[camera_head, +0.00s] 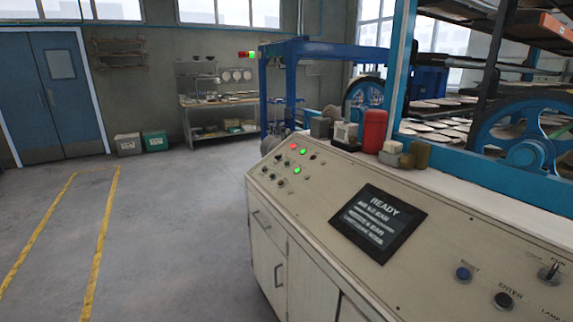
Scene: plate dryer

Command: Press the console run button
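The console (318,225) is a beige cabinet with a sloped top that fills the lower right of the head view. Its dark screen (378,222) reads READY above smaller lines I cannot make out. At the left end of the panel are a red light (294,146), two green lights (297,170) and several dark knobs or buttons. I cannot tell for sure which control is the run button. Neither of my grippers is in view.
A red container (375,130) and small items stand on the ledge behind the console. A blue-framed machine (310,50) and plate racks stand beyond. Open floor (180,220) with yellow lines lies to the left, toward blue doors (45,95). A workbench (220,100) stands at the back.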

